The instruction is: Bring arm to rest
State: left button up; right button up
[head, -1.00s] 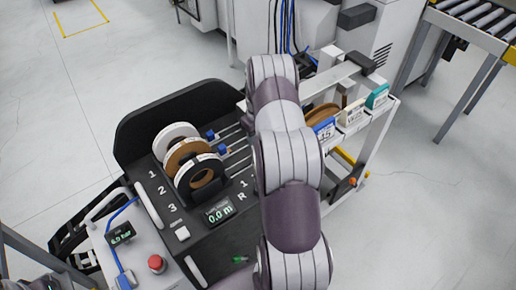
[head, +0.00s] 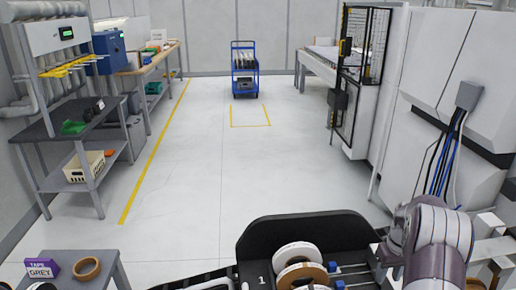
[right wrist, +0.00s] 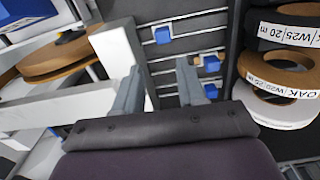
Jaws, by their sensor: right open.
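My right arm (head: 435,245) comes up at the lower right of the head view, beside the black machine top. My right gripper (right wrist: 160,86) shows in the right wrist view with its two grey fingers apart and nothing between them. It is over the black panel with metal rods and blue clips (right wrist: 163,35). Its fingertips do not show in the head view. My left gripper is out of view.
Edge-banding rolls (head: 299,271) stand on the black machine, close to my right gripper's right in the wrist view. A grey shelf (head: 75,140) is at left, a blue cart (head: 244,75) far back. The middle floor is clear.

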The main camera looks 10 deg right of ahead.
jog(key=s+a+r, duration=0.2)
jog(key=s+a, duration=0.3)
jog(key=a, duration=0.4)
jog(key=s+a+r+n, duration=0.1)
jog(key=s+a, duration=0.4)
jog(key=a, duration=0.5)
jog(key=s+a+r+t, duration=0.1)
jog(key=s+a+r, duration=0.2)
jog(key=a, duration=0.7)
jog(key=shift+s+n, duration=0.4)
jog(key=shift+s, duration=0.55)
